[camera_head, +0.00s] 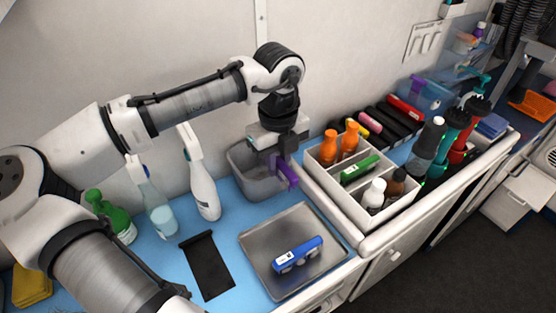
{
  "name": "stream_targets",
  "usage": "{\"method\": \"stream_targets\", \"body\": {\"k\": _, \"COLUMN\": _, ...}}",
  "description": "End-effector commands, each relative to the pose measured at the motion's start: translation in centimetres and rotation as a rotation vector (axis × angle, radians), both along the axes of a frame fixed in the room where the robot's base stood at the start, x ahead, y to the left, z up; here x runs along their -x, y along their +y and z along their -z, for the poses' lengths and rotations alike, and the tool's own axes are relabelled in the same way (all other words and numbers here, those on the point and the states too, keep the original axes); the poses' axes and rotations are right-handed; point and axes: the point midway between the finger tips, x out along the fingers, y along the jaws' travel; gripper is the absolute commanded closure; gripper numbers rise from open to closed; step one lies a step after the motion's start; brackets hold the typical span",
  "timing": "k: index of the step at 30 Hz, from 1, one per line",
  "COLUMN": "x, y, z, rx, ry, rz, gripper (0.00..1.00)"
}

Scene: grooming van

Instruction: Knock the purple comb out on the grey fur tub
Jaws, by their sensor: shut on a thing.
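My gripper (283,158) is shut on the purple comb (288,176), whose end sticks out below the jaws. The upper part of the comb is hidden by the jaws. The grey fur tub (242,164) stands on the blue counter against the back wall. The gripper and comb are at the tub's right side and cover part of its right rim in the camera_head view. I cannot tell whether the comb touches the rim.
A white divided box (371,207) with several bottles stands right of the tub. A steel tray (260,250) with a blue tool (297,254) lies in front. Two spray bottles (201,185) (157,210) stand left of the tub. A black mat (206,266) lies front left.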

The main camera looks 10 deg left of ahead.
Motion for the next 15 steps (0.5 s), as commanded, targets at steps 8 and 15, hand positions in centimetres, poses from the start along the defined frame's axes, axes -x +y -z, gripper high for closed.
{"method": "stream_targets", "body": {"k": 8, "x": -0.01, "y": 0.0, "z": 0.01, "rx": 0.0, "ry": 0.0, "rz": 0.0, "gripper": 1.0}}
{"method": "stream_targets", "body": {"k": 15, "x": 0.01, "y": -0.01, "z": 0.38, "rx": 0.001, "ry": 0.001, "rz": 0.0, "gripper": 1.0}}
